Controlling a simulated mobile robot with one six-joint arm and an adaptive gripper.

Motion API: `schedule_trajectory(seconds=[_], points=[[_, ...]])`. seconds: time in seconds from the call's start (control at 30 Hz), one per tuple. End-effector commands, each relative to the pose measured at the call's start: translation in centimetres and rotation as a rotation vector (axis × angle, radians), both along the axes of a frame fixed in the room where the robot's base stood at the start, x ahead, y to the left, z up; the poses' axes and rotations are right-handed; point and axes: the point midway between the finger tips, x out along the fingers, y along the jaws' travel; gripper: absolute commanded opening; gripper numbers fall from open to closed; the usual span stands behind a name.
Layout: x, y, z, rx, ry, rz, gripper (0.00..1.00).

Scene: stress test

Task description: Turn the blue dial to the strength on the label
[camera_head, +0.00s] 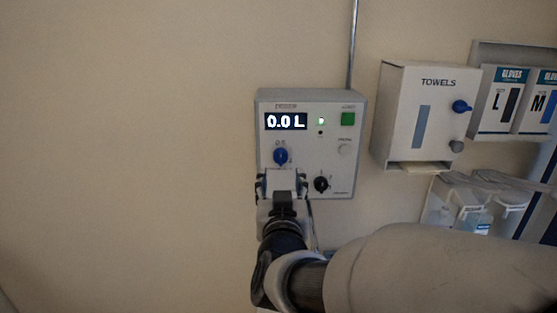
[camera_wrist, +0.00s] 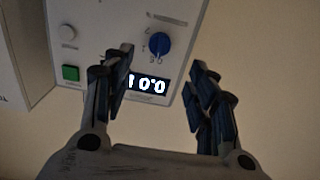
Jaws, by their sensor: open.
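The blue dial (camera_head: 280,156) sits on the left of a pale wall-mounted control box (camera_head: 335,152), under a lit display (camera_head: 286,121) reading 0.0 L. My gripper (camera_head: 281,180) is in front of the box, just below the dial in the head view. The wrist view shows the box upside down, with the blue dial (camera_wrist: 160,44) just beyond the gap between the open fingers (camera_wrist: 160,58). The fingers look apart from the dial. Small marks surround the dial; I cannot read them clearly. No label stating a strength is readable.
The box also has a green button (camera_head: 348,119), a pale knob (camera_head: 344,151) and a black dial (camera_head: 321,184) close to my gripper's right. A towel dispenser (camera_head: 412,120) and glove boxes (camera_head: 500,100) hang to the right. The wall at left is bare.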

Motion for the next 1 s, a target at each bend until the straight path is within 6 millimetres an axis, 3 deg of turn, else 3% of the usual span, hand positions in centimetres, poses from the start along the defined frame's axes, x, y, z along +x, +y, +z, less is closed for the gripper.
schedule_trajectory(seconds=[0.3, 0.5, 0.93, 1.0], points=[[6.9, 0.0, 0.0, 0.000, 0.001, -0.001, 0.53], [9.7, 0.0, 0.1, 0.001, 0.000, 0.000, 0.53], [10.8, 0.1, 0.1, 0.001, 0.000, 0.001, 0.53], [10.7, 0.1, 0.1, 0.001, 0.000, 0.001, 0.49]])
